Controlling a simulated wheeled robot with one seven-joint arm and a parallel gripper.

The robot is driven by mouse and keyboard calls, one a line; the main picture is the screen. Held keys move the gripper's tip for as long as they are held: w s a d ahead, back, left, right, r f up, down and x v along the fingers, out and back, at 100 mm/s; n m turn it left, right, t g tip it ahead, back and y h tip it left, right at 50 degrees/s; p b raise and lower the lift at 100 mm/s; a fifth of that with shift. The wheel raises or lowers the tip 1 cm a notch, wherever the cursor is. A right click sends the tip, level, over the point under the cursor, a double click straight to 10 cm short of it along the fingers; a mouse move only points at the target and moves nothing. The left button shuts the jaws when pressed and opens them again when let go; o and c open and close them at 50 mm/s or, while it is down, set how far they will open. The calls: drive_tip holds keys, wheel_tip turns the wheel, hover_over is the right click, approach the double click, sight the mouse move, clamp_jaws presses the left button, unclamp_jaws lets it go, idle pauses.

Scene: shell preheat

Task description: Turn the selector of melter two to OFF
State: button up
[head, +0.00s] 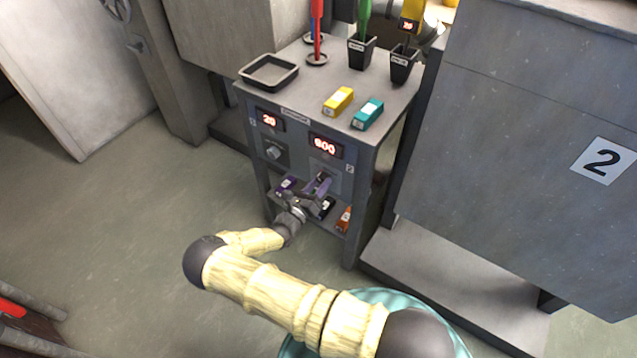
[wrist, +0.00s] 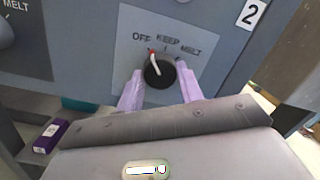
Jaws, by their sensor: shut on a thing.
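The selector of melter two (wrist: 160,74) is a round black knob with a pale pointer, on a grey plate marked OFF, KEEP and MELT. A panel label "2" (wrist: 251,13) is at its upper right. The pointer leans up and slightly left, its tip by the red mark under OFF. My gripper (wrist: 160,88) has its two purple fingers on either side of the knob and is shut on it. In the head view my gripper (head: 319,187) is at the cabinet's right-hand controls and hides the knob. The display above (head: 325,146) looks like 800.
Melter one's selector (head: 273,152) and its display (head: 269,121) reading 20 are to the left. Small boxes, including a purple one (wrist: 50,135) and an orange one (head: 344,219), are on the shelf below. A large grey unit marked 2 (head: 520,160) stands at right.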

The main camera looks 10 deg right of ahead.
drive_tip(key=shift+n, duration=0.6)
drive_tip(key=o, duration=1)
drive_tip(key=shift+s+a, duration=0.1)
drive_tip(key=v, duration=1.7)
drive_tip(key=shift+s, duration=0.2)
